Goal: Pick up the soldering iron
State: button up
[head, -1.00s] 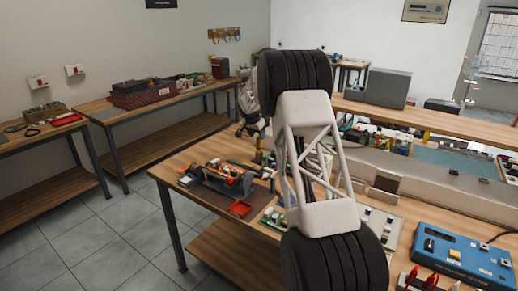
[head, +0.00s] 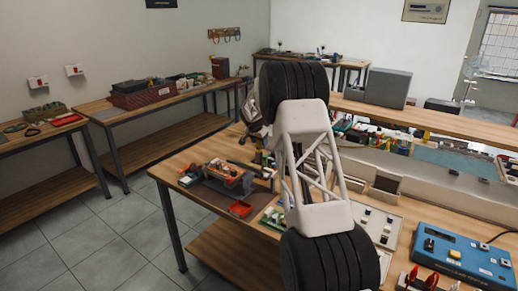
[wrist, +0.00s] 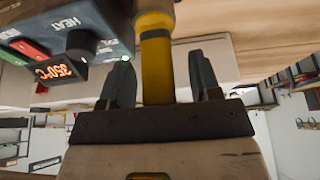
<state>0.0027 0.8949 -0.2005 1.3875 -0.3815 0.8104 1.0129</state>
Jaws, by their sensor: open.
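In the wrist view my gripper (wrist: 162,85) is open, with one dark finger on each side of a yellow handle (wrist: 156,60) with a grey band, which looks like the soldering iron. The handle stands between the fingers with gaps showing on both sides. A soldering station (wrist: 60,45) with a HEAT label and an orange 350°C display is at the left, close to the left finger. In the head view my arm hides the gripper and the iron.
Other benches stand by the walls. The floor (head: 90,235) at left is clear.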

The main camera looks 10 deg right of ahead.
dwell(0.5)
jog(key=c, duration=0.9)
jog(key=shift+r, duration=0.1)
jog(key=shift+r, duration=4.95)
jog(key=shift+s+a, duration=0.1)
jog(key=shift+a, duration=0.05)
jog(key=s+a+r, duration=0.1)
jog(key=s+a, duration=0.4)
jog(key=s, duration=0.1)
jog(key=s+a+r, duration=0.1)
jog(key=s+a, duration=0.4)
jog(key=s, duration=0.1)
jog(key=s+a+r, duration=0.1)
jog(key=s+a, duration=0.5)
jog(key=shift+s+a+r, duration=0.1)
jog(key=shift+s+r, duration=0.05)
jog(key=shift+s, duration=0.05)
